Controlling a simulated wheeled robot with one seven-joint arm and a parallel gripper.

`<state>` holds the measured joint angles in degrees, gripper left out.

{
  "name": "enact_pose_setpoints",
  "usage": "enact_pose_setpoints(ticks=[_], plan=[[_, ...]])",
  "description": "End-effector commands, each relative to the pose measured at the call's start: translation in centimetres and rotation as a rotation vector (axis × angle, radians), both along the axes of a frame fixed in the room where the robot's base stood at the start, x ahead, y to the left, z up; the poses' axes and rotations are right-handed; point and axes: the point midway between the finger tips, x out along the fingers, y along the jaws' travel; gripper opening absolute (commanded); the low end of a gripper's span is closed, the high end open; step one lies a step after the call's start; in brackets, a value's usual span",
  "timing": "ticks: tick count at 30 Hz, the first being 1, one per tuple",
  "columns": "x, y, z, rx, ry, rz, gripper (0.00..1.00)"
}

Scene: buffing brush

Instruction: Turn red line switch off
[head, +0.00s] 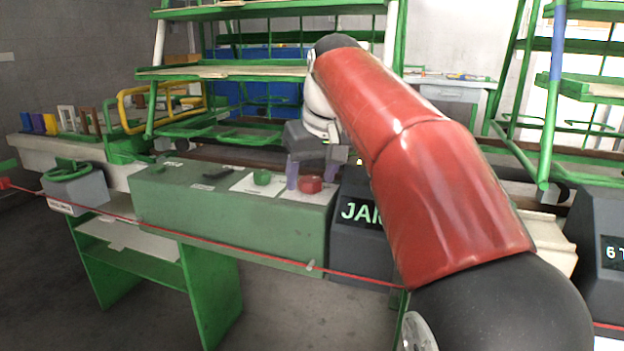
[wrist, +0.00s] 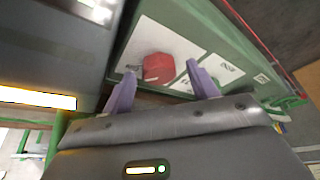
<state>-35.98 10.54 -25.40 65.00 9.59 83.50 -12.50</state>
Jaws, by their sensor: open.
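A red switch knob (head: 310,185) sits on a white plate at the right end of the green control box's top. It also shows in the wrist view (wrist: 158,68). My gripper (head: 311,174) is over that end of the box, pointing down, with its purple fingers apart. In the wrist view, the red knob appears between the two fingertips (wrist: 162,72) and a little beyond them. Nothing is held. I cannot tell whether a finger touches the knob. A green knob (head: 262,178) sits on another white plate to the left.
The green box (head: 230,228) has a thin red cord (head: 200,236) across its front. A dark display unit (head: 355,212) stands close on its right. A grey box with a green handwheel (head: 73,172) is at the left. Green shelving (head: 225,72) stands behind.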

Motion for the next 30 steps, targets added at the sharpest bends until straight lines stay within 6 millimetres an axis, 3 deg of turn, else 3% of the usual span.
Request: enact_pose_setpoints(ticks=[9,19,30], plan=[[0.12,0.04,-0.27,0.0,-0.001,0.0,0.58],[0.1,0.03,-0.25,0.0,-0.001,0.0,0.15],[0.12,-0.09,0.03,0.001,-0.001,0.061,0.14]])
